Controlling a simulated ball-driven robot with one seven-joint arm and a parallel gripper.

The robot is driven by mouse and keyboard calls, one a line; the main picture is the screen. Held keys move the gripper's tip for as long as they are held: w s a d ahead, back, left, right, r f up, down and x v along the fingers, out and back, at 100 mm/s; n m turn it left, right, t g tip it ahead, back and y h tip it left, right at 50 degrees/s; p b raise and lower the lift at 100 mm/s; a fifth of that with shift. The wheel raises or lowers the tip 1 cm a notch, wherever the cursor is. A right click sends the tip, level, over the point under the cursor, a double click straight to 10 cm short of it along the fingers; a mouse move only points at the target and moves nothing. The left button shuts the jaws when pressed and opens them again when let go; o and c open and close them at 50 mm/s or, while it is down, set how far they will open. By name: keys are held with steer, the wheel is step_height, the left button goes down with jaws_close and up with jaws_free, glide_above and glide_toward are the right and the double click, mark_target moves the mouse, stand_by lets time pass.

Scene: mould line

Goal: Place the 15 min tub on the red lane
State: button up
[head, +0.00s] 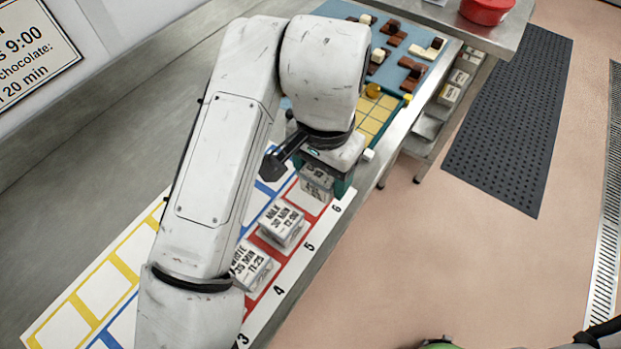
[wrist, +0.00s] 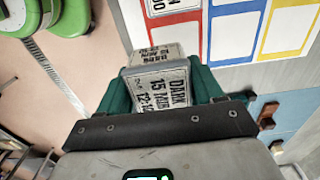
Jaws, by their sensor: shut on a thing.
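My gripper (head: 327,182) is shut on the 15 min tub (head: 316,180). In the wrist view the tub (wrist: 160,88) is a grey-white block labelled DARK, 15 MIN, held between the teal fingers (wrist: 163,85). The red lane (head: 306,204) is a row of red-outlined cells along the numbered edge of the mat. The held tub is over or beside the lane's end cell near number 6; I cannot tell whether it touches the mat. A red-outlined cell (wrist: 198,40) also shows just beyond it in the wrist view.
A milk 30 min tub (head: 281,226) and a white 35 min tub (head: 250,266) stand on the red lane near 5 and 4. Blue cells (head: 257,200) and yellow cells (head: 100,287) lie left. A blue board with chocolate pieces (head: 405,75) lies behind.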

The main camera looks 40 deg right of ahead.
mark_target(312, 174)
steer(key=w+f, duration=0.2)
steer(key=f, duration=0.1)
steer(key=shift+w+f, duration=0.15)
steer(key=shift+w, duration=0.2)
steer(key=shift+f, duration=1.5)
steer(key=shift+f, duration=0.2)
steer(key=o, duration=1.1)
steer(key=shift+r, duration=0.1)
step_height(312, 174, up, 12)
steer(key=shift+r, duration=0.1)
